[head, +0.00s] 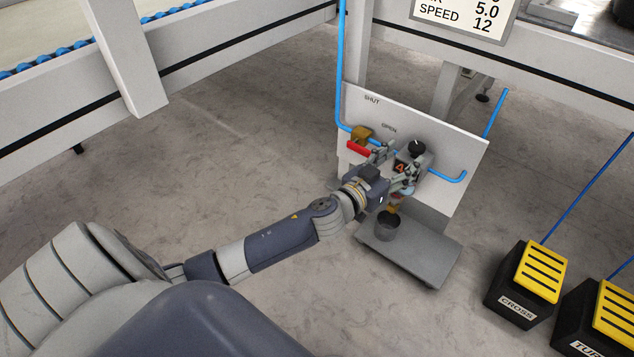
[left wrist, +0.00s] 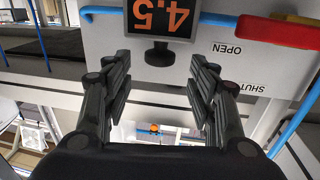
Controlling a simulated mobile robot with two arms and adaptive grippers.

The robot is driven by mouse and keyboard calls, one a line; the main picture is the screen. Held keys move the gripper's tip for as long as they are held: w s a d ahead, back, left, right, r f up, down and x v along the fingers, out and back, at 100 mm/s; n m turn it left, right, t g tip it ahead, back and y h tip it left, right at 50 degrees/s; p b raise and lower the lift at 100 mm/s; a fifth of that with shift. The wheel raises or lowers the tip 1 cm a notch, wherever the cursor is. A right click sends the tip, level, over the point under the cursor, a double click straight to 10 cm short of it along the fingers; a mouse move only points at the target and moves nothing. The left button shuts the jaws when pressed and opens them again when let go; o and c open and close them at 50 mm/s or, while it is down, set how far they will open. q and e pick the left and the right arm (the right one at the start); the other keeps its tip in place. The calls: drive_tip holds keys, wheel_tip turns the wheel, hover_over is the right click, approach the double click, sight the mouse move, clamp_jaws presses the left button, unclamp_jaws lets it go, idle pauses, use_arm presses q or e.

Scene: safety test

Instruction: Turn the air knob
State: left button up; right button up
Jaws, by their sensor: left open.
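The air knob (head: 416,148) is a small black knob on top of a grey regulator (head: 410,163) on the white panel. In the left wrist view, which is upside down, the knob (left wrist: 160,52) shows below an orange display (left wrist: 160,20) reading 4.5. My left gripper (head: 396,170) is open in front of the regulator. In the left wrist view its fingers (left wrist: 160,68) stand on either side of the knob, with visible gaps and nothing held. In the head view the gripper partly hides the regulator and display. My right gripper is not in view.
A red valve handle (head: 358,149) on the blue air pipe is close left of the gripper, beside SHUT and OPEN labels. A grey cup (head: 387,227) stands on a shelf (head: 425,255) below. Yellow-topped pedals (head: 541,268) stand at right. The floor at left is clear.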

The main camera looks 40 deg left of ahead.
use_arm(q)
drive_tip(key=s+a+f+g+y+p, duration=0.1)
drive_tip(key=s+a+f+g+p, duration=0.1)
drive_tip(key=s+p, duration=0.5)
drive_tip(key=s+a+f+g+y+p, duration=0.1)
drive_tip(key=s+a+f+g+p, duration=0.1)
drive_tip(key=s+p, duration=0.6)
drive_tip(key=s+a+f+g+y+p, duration=0.1)
drive_tip(key=s+f+g+p, duration=0.3)
drive_tip(key=p, duration=1.4)
drive_tip(key=shift+s+a+g, duration=0.6)
drive_tip(key=shift+s+a, duration=0.05)
drive_tip(key=shift+s, duration=1.1)
drive_tip(key=shift+c, duration=0.2)
